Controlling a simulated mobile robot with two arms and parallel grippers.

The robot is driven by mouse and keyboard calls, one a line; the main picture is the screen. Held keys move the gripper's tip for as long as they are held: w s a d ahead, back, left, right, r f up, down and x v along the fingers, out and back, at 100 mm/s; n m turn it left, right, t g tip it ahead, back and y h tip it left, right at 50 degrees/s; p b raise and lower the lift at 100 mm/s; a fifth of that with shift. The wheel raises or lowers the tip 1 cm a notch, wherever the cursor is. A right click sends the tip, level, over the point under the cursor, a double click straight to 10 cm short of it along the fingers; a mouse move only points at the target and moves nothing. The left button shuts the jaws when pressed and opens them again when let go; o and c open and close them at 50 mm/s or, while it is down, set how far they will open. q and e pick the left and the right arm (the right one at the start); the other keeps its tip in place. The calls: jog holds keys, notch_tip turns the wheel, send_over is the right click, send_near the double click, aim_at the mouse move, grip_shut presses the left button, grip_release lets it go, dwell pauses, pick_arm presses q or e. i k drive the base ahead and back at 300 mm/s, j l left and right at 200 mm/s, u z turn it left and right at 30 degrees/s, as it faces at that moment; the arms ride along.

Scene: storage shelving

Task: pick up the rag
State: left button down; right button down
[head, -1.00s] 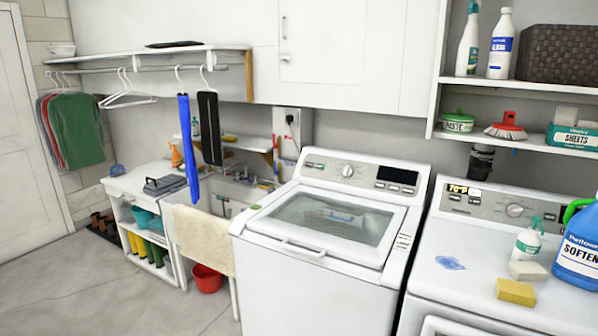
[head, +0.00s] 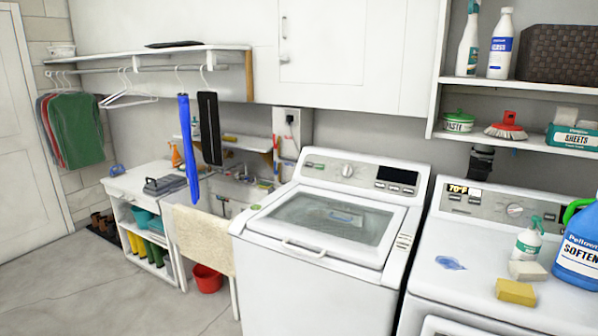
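Two things here could be the rag, and I cannot tell which is meant. A cream cloth (head: 203,240) hangs over the front edge of the sink, left of the washer. A small flat blue patch (head: 450,263) lies on top of the dryer (head: 480,245); it may be a cloth or a spill. Neither of my grippers shows in the head view.
The top-loading washer (head: 345,168) stands between the sink and the dryer, its lid closed. A spray bottle (head: 528,242), a yellow sponge (head: 515,292), a pale block (head: 527,270) and a blue softener jug (head: 580,250) stand on the dryer. A red bucket (head: 207,280) sits below the sink.

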aim_at(521, 271)
jog(key=z, duration=1.35)
